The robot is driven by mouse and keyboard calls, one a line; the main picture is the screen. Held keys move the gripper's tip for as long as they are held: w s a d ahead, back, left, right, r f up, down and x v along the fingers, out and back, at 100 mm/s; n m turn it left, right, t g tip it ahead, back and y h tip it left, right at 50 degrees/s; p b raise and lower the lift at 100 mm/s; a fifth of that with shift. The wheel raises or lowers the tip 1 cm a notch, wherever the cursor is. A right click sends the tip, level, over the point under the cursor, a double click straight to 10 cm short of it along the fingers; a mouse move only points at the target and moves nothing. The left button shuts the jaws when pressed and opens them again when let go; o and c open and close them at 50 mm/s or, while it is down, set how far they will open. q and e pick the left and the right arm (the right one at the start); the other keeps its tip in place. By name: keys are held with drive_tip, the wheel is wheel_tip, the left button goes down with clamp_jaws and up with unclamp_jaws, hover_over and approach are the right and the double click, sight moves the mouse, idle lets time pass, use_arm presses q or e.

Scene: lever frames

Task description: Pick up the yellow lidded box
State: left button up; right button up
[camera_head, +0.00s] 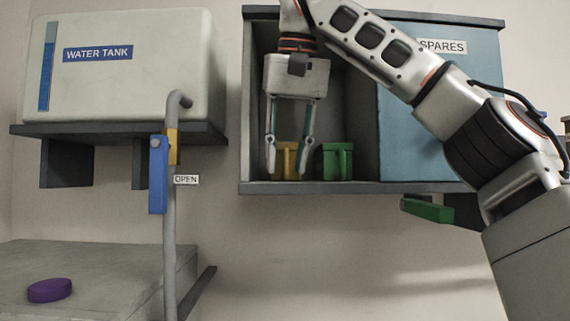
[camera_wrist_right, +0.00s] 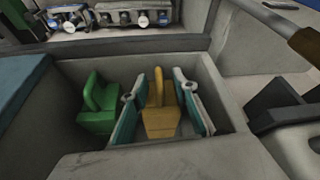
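The yellow lidded box (camera_head: 287,158) stands upright on the floor of the open left part of the wall cabinet. It has a raised handle on top and also shows in the right wrist view (camera_wrist_right: 159,118). My right gripper (camera_head: 288,172) reaches down into the cabinet with its fingers spread, one on each side of the yellow box. In the wrist view, the teal-padded fingers (camera_wrist_right: 161,108) flank the box, with narrow gaps visible; contact is not clear. My left gripper is out of view.
A green box (camera_head: 337,161) stands close to the right finger in the head view. The cabinet's blue SPARES door (camera_head: 425,125) covers the right part. A water tank (camera_head: 125,75), a pipe (camera_head: 170,230) and a blue lever (camera_head: 157,175) are at left. A purple disc (camera_head: 50,290) lies lower left.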

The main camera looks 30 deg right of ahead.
clamp_jaws()
drive_tip(key=shift+r, duration=0.15)
